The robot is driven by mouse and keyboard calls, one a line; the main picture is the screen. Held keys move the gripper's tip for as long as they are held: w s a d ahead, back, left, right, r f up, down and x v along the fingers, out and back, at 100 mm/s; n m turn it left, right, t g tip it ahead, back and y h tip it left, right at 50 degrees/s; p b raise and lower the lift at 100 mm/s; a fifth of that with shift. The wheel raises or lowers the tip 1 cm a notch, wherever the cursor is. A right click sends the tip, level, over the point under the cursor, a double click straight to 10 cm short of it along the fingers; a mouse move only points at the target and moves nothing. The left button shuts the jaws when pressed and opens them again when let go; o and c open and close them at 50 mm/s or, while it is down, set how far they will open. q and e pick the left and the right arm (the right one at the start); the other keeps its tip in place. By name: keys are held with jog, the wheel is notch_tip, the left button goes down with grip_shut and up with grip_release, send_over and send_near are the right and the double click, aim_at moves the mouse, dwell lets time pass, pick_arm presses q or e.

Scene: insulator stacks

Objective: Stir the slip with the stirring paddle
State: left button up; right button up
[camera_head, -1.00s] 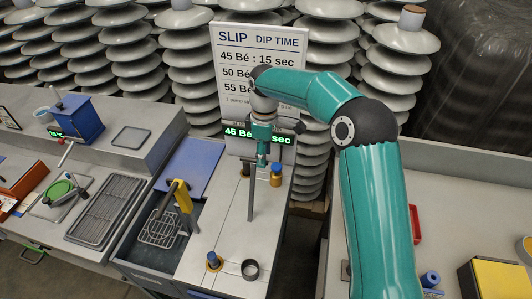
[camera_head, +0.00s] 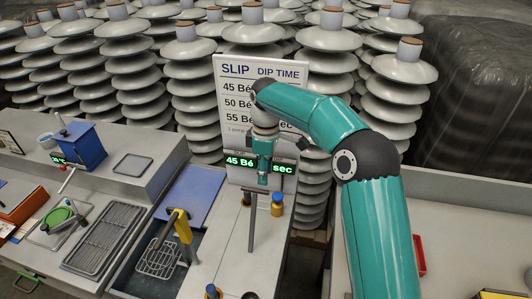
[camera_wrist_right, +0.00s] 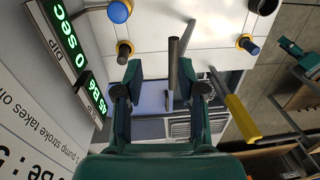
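The stirring paddle seems to be the grey rod (camera_head: 252,222) standing upright over the pale worktop; its lower end cannot be made out clearly. It also shows in the right wrist view (camera_wrist_right: 173,65). My right gripper (camera_head: 262,180) hangs close by the rod's top in the head view. In the wrist view the right gripper (camera_wrist_right: 161,82) has its fingers wide apart, with the rod appearing between them and touching neither. No slip surface can be made out. The blue panel (camera_head: 190,195) lies beside a dark basin (camera_head: 135,273). My left gripper is not identifiable.
A wire basket (camera_head: 158,259) and a yellow handle (camera_head: 182,226) are at the basin. A blue knob (camera_head: 277,203) stands right of the rod. The dip-time sign (camera_head: 237,75) and insulator stacks (camera_head: 328,62) rise behind. A slotted metal tray (camera_head: 103,248) lies left.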

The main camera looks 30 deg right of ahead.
notch_tip(320, 180, up, 8)
jog(key=shift+w+f, duration=0.15)
jog(key=shift+f, duration=0.1)
jog(key=shift+d, duration=0.1)
dwell(1.2)
